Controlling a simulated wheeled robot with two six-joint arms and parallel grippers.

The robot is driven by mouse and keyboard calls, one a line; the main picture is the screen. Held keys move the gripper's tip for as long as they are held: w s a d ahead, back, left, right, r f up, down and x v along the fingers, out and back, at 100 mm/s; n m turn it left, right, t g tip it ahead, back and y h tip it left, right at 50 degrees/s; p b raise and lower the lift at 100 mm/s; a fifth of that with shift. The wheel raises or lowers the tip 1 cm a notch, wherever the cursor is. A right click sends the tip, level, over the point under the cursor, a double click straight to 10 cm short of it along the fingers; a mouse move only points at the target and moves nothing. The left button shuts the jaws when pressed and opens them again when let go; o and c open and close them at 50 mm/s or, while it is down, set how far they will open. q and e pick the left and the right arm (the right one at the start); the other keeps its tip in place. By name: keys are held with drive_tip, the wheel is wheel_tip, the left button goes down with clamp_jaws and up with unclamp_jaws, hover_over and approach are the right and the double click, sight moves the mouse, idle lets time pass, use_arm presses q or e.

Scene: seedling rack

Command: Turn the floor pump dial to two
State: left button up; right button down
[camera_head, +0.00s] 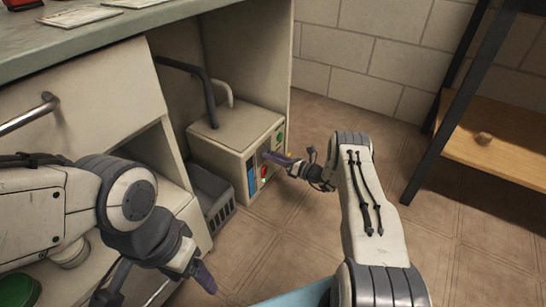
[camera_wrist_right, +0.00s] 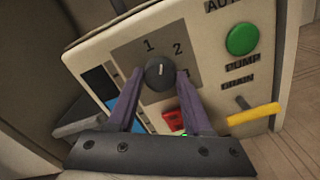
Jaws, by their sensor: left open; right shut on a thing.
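The floor pump (camera_head: 222,133) is a beige box with a dark pipe, standing in the open bay under the counter. Its dial (camera_wrist_right: 160,73) is a round dark knob on a grey plate, with 1 and 2 printed above it in the right wrist view. A small pale mark on the knob stands roughly upright in that picture; its exact setting is unclear. My right gripper (camera_wrist_right: 160,80) is shut on the dial, one purple finger on each side. In the head view the right gripper (camera_head: 272,158) hides the dial. My left gripper (camera_head: 155,292) is open and empty at lower left.
A green button (camera_wrist_right: 242,40), a yellow drain lever (camera_wrist_right: 253,114) and a red switch (camera_wrist_right: 174,119) sit close by on the pump's panel. A grey vented crate (camera_head: 213,197) stands beside the pump. A wooden shelf (camera_head: 490,150) is at right. Tiled floor lies between.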

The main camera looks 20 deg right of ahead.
drive_tip(key=m, duration=0.6)
idle(0.6)
drive_tip(key=shift+c, duration=1.5)
unclamp_jaws()
drive_tip(key=p+v, duration=0.4)
drive_tip(key=v, duration=0.6)
drive_tip(key=shift+s+d, duration=0.2)
drive_tip(key=shift+d, duration=0.05)
